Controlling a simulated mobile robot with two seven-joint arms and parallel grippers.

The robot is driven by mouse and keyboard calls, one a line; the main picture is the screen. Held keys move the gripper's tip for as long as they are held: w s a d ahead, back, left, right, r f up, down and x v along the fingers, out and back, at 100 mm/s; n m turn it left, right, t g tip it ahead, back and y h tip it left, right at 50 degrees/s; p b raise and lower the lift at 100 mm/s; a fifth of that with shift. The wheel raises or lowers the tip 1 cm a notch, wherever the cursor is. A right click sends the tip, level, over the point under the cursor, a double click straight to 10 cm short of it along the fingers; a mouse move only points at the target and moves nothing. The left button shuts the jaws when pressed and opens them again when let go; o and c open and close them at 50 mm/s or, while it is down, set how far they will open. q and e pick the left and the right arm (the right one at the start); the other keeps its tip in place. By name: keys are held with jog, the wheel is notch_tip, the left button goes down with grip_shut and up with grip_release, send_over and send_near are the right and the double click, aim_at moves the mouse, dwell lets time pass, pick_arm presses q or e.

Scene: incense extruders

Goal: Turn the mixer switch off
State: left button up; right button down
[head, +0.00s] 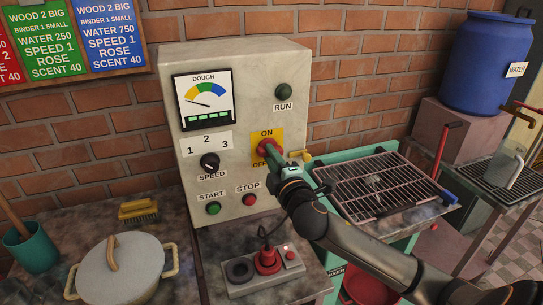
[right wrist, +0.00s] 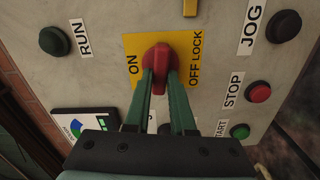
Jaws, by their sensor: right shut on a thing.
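The mixer switch is a red rotary knob (head: 268,146) on a yellow plate (head: 262,134) on the control box (head: 240,75). In the head view ON is at the plate's top and OFF at its bottom, partly hidden by my gripper. My right gripper (head: 277,160) reaches the knob from the lower right and is shut on it. In the right wrist view its green fingers (right wrist: 160,78) are on both sides of the red knob (right wrist: 158,55). ON is on the left there, OFF LOCK on the right. The knob's exact setting is hard to tell. My left gripper is not in view.
Near the switch are the RUN button (head: 284,91), red STOP button (head: 249,200), green START button (head: 213,208) and SPEED knob (head: 210,162). A dough gauge (head: 204,98) is at upper left. A pot (head: 120,270) stands lower left; a wire rack (head: 375,184) lies right.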

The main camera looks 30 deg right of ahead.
jog(key=shift+f+n, duration=0.1)
jog(key=shift+n, duration=0.9)
jog(key=c, duration=0.8)
grip_release()
jog(key=shift+o, duration=0.2)
jog(key=b+v, duration=0.2)
jog(key=v, duration=1)
jog(key=shift+s, duration=0.3)
